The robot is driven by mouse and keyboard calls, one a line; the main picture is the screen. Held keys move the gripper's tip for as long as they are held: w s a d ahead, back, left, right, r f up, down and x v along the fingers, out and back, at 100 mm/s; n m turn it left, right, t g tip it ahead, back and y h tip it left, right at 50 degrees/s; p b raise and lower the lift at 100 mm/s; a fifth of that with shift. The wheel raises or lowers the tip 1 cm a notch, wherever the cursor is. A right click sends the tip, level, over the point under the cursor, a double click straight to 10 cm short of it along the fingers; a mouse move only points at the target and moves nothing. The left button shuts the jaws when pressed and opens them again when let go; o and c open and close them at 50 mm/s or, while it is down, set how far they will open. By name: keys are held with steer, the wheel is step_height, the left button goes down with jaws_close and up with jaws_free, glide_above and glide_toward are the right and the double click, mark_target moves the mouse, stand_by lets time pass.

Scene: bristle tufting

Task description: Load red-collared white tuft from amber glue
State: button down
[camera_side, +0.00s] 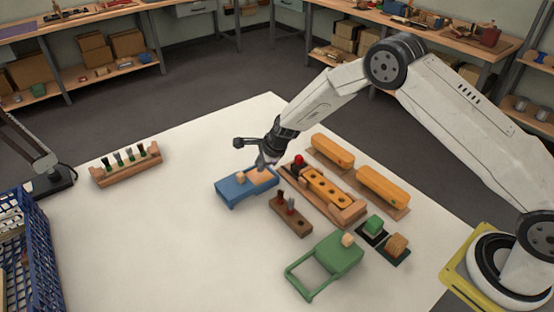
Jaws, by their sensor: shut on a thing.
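My gripper (261,165) points down over the blue tray (231,190), close to the amber glue patch (259,176) on its top. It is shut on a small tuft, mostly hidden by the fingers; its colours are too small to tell. I cannot tell whether its tip touches the glue. To the right, an orange-yellow brush body (327,188) with several dark holes lies in a wooden holder (351,213). A small brown block (291,220) in front of the tray holds upright tufts, with reddish and pale parts, and an empty hole.
Two yellow brush bodies (383,187) lie behind the holder, near a red knob (299,159). A green frame (325,265), a green block (374,224) and a tan block (397,245) stand in front. A wooden rack (126,168) holds several tufts at left.

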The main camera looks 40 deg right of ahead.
steer(key=shift+r, duration=3)
steer(key=shift+s+d, duration=0.1)
steer(key=shift+s, duration=0.05)
steer(key=s+d+r+n+g, duration=0.2)
steer(key=s+n+g, duration=0.1)
steer(key=s+n, duration=0.4)
steer(key=s+d+r+n+g+y, duration=0.1)
steer(key=s+d+r+n+g, duration=0.2)
steer(key=s+n, duration=0.4)
steer(key=s+d+r+n+g+y, duration=0.1)
steer(key=s+d+r+n+g, duration=0.1)
steer(key=s+n, duration=0.5)
steer(key=shift+d+r+g, duration=0.2)
steer(key=shift+d+g, duration=0.1)
steer(key=shift+g, duration=0.1)
